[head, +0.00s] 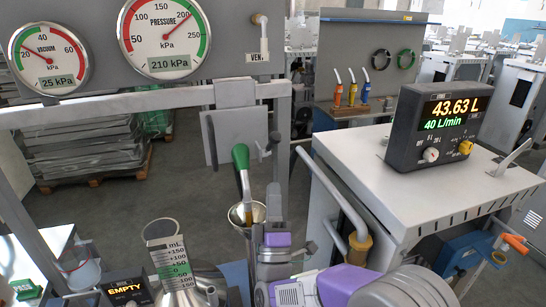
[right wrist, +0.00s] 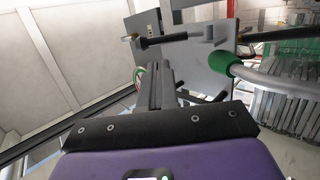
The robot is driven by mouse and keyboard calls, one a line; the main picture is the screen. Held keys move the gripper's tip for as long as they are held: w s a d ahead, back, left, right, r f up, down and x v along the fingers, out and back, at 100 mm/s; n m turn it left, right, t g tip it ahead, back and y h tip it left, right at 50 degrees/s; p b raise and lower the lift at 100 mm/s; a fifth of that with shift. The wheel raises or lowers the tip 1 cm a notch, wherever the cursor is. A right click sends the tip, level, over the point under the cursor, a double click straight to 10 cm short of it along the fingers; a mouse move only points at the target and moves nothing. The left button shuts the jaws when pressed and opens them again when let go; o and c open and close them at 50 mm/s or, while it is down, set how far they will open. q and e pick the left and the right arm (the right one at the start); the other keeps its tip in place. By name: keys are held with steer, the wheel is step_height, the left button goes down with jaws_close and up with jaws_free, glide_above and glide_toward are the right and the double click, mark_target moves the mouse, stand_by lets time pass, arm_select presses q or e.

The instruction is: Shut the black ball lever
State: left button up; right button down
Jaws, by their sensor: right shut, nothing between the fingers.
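A slim black handle (head: 211,140) stands upright along the left side of a grey plate (head: 238,125) in the head view. A smaller dark fitting (head: 272,143) sits by the plate's right edge. I cannot tell for sure which of these is the black ball lever. The right wrist view shows a black bar (right wrist: 165,41) across the grey plate (right wrist: 207,68). My right gripper (head: 274,190) is shut and empty, just below and right of the plate, with its fingers (right wrist: 154,88) pointing toward it and apparently apart from the black bar. My left gripper is not in view.
A green-handled spout (head: 240,158) stands over a metal funnel (head: 256,213), close left of my right gripper. A measuring cylinder (head: 170,262) is at lower left. A white cabinet (head: 385,185) with a meter (head: 432,125) and a curved pipe (head: 335,195) bound the right side.

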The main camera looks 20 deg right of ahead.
mark_target(272, 146)
steer(key=x, duration=0.8)
steer(key=shift+w+r+p, duration=0.2)
steer(key=shift+p, duration=0.1)
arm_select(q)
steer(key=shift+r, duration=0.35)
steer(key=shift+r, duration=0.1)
